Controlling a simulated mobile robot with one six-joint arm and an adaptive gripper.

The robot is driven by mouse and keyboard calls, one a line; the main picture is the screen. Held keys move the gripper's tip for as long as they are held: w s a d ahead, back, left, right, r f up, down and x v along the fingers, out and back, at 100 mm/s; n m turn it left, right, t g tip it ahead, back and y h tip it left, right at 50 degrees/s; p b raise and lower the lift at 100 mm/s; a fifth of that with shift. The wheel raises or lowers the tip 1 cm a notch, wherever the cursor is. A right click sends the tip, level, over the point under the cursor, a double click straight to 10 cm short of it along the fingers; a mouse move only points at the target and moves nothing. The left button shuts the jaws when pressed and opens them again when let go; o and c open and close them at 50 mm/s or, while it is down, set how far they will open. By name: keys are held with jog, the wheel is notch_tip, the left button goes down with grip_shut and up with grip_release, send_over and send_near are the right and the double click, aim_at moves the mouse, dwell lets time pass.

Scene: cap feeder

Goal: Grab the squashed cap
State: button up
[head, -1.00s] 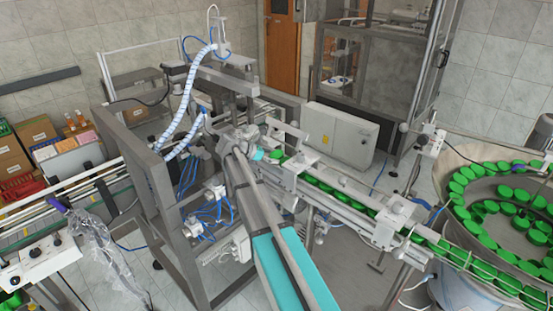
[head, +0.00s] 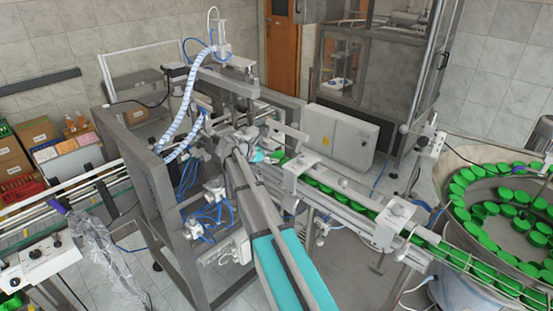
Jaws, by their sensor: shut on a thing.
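My gripper (head: 268,157) is at the upper end of the cap chute, at the far end of my grey and teal arm. It is small in the head view, and its fingers are hard to make out. It is shut on a green cap (head: 277,158), of which a small patch shows just right of my wrist. My wrist and the chute's metal parts hide much of it. I cannot make out the cap's squashed shape at this size.
The chute (head: 345,190) carries a row of green caps down to the right, to a round feeder bowl (head: 475,150) full of green caps. A grey control box (head: 341,138) stands behind the chute. A metal frame (head: 150,190) with blue hoses stands close on the left.

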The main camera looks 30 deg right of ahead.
jog(key=shift+r, duration=0.15)
notch_tip(320, 180, up, 10)
jog(key=p, duration=1)
